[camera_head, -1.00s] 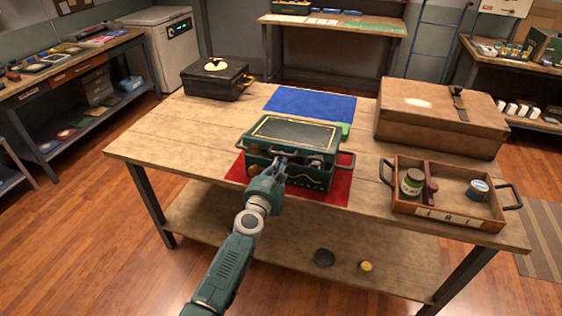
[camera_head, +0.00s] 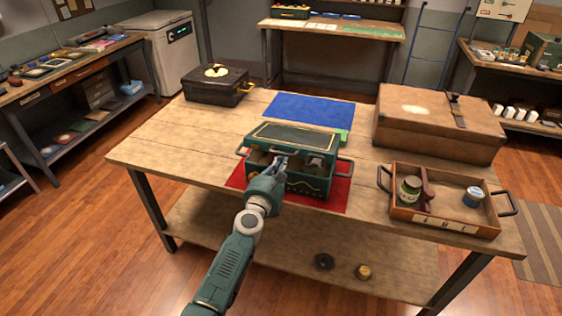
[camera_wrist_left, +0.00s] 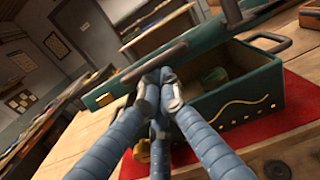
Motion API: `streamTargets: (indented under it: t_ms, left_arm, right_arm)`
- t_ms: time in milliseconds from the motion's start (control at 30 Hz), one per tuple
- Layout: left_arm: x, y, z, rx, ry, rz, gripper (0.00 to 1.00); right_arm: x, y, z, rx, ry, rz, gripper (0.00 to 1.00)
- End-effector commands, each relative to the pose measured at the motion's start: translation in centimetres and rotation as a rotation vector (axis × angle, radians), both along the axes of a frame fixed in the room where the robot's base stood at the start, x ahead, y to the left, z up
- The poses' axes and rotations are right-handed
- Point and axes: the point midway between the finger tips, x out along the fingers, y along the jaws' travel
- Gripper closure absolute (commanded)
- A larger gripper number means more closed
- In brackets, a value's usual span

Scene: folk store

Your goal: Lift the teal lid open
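The teal box (camera_head: 318,185) stands on a red mat (camera_head: 335,198) near the table's front edge. Its teal lid (camera_head: 295,136), with a dark top panel and yellow trim, is raised and tilted, with the front edge up and the interior showing. My left gripper (camera_head: 281,160) is at the lid's front edge. In the left wrist view its fingers (camera_wrist_left: 160,80) are drawn together at the grey handle bar (camera_wrist_left: 150,64) of the lid; the exact contact is partly hidden. The box body (camera_wrist_left: 240,92) stays on the mat. My right gripper is not in view.
A wooden tray (camera_head: 445,222) with a green jar and a blue-lidded jar is to the right. A large brown case (camera_head: 435,125) is behind it. A black case (camera_head: 215,88) stands at the back left, a blue mat (camera_head: 308,110) behind the box. The table's left part is clear.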

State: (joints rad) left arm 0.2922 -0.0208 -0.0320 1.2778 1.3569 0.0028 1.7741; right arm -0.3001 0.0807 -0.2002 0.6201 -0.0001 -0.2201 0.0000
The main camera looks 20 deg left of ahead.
Motion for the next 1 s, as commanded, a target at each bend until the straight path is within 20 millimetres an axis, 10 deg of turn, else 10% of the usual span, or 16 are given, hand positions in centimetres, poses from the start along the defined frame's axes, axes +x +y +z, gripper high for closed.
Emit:
streamTargets:
  t_ms: [1000]
  left_arm:
    - [0.7, 0.0, 2.6, 0.000, -0.001, 0.000, 1.00]
  right_arm:
    - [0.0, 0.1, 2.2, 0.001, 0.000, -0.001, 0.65]
